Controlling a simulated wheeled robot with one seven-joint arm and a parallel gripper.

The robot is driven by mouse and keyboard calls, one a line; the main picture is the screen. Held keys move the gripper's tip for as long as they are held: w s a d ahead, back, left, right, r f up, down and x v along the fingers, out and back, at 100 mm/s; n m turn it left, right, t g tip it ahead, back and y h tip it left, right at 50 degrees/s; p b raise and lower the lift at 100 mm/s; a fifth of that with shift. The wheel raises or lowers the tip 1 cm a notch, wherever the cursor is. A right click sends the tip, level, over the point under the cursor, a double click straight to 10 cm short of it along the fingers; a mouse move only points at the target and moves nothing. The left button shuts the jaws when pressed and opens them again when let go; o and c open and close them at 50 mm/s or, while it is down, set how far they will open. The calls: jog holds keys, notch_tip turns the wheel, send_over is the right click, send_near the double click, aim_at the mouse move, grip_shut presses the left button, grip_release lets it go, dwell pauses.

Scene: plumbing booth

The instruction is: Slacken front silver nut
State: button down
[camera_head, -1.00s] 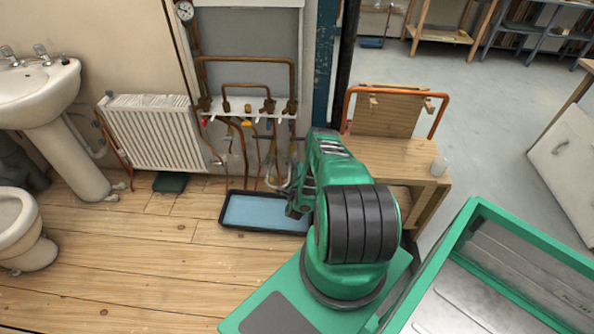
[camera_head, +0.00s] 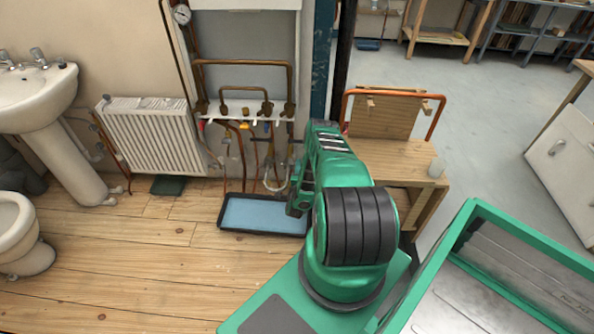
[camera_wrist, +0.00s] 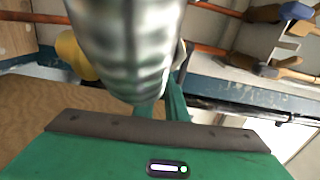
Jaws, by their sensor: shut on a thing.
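A blurred, ribbed silver piece (camera_wrist: 125,45) fills the upper middle of the wrist view, very close to the camera and in front of my fingers. My gripper (camera_wrist: 172,102) shows only in part behind its lower end, as green finger parts. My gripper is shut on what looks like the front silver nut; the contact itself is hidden. In the head view my green arm reaches toward the pipework under the wall panel, and covers the gripper and the nut. A pale looped hose (camera_head: 276,187) hangs just left of the arm.
Copper pipes with valves (camera_head: 247,108) run across the wall panel. A blue-lined black tray (camera_head: 262,214) lies on the floor below. A radiator (camera_head: 153,137) stands left and a wooden bench (camera_head: 395,160) right. A yellow part (camera_wrist: 76,55) is close in the wrist view.

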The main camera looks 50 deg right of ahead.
jog(key=shift+w+a+r+n, duration=0.15)
jog(key=shift+r+n, duration=0.2)
jog(key=shift+n, duration=0.7)
jog(key=shift+w+a+r+n, duration=0.15)
jog(key=shift+r+n, duration=0.2)
jog(key=shift+n, duration=0.65)
jog(key=shift+a+r+n, duration=0.15)
jog(key=shift+r+n, duration=0.2)
jog(key=shift+n, duration=0.7)
jog(key=c, duration=2.1)
grip_release()
jog(key=shift+o, duration=0.3)
jog(key=shift+r, duration=0.1)
jog(key=v, duration=1)
jog(key=shift+s+a, duration=0.25)
jog(key=shift+s, duration=0.05)
